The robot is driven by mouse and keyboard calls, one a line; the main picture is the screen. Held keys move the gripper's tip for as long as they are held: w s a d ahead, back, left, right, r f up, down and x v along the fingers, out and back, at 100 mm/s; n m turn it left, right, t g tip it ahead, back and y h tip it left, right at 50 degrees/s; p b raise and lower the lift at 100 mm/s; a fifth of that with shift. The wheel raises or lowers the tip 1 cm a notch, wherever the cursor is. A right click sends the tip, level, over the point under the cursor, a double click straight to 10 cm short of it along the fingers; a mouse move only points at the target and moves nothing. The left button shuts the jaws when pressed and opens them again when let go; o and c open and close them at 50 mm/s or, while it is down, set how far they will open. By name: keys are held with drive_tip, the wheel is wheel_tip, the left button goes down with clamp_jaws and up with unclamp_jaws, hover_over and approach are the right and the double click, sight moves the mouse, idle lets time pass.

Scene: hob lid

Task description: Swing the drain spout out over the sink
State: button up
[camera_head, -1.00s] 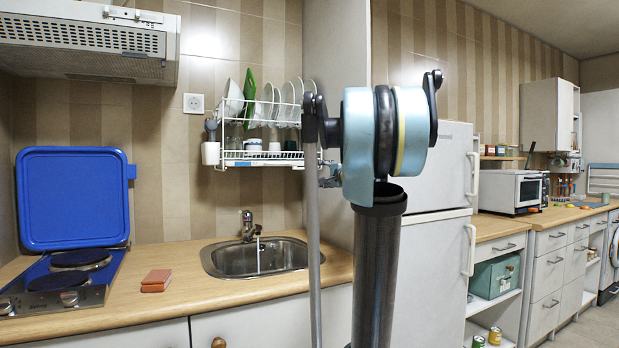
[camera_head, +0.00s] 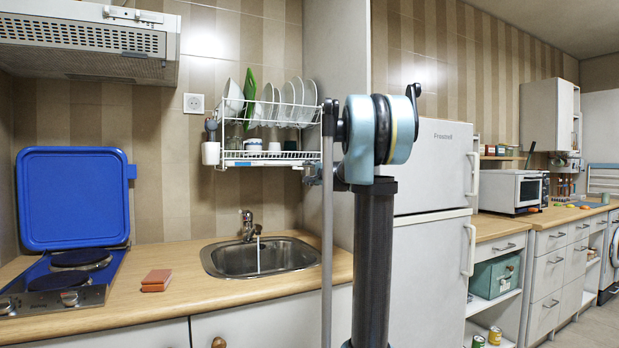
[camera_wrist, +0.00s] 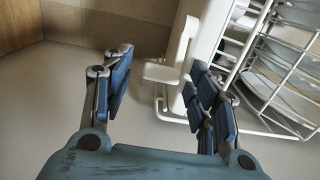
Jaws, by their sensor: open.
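The white dish rack (camera_head: 262,153) hangs on the wall above the sink, with a shallow tray along its bottom. In the wrist view the rack's wires (camera_wrist: 268,70) fill the right side. A white piece with a short projecting tab (camera_wrist: 172,72), which looks like the drain spout, shows beyond and between my fingertips; contact cannot be made out. My gripper (camera_wrist: 157,76) is open and empty. In the head view it sits at the rack's lower right end, mostly hidden by my arm, which also hides the spout. The steel sink (camera_head: 225,268) lies below the rack.
A tap (camera_head: 248,226) at the sink's back runs a thin stream. A brown block (camera_head: 156,281) lies on the counter left of the sink. The blue hob lid (camera_head: 73,198) stands raised. The fridge (camera_head: 432,170) and a tall side panel (camera_head: 335,60) stand to the right.

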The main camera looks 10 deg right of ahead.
drive_tip(key=shift+c, duration=0.6)
drive_tip(key=c, duration=0.9)
drive_tip(key=shift+c, duration=0.2)
drive_tip(key=shift+s+a+h, duration=0.1)
drive_tip(key=shift+s+h, duration=0.1)
drive_tip(key=shift+h, duration=0.1)
drive_tip(key=s+a+m+g+h, duration=0.3)
drive_tip(key=a+m+h, duration=0.2)
drive_tip(key=m+h, duration=0.7)
drive_tip(key=shift+s+a+g+h, duration=0.15)
drive_tip(key=shift+s+g+h, duration=0.2)
drive_tip(key=shift+h, duration=2.05)
drive_tip(key=shift+f, duration=0.1)
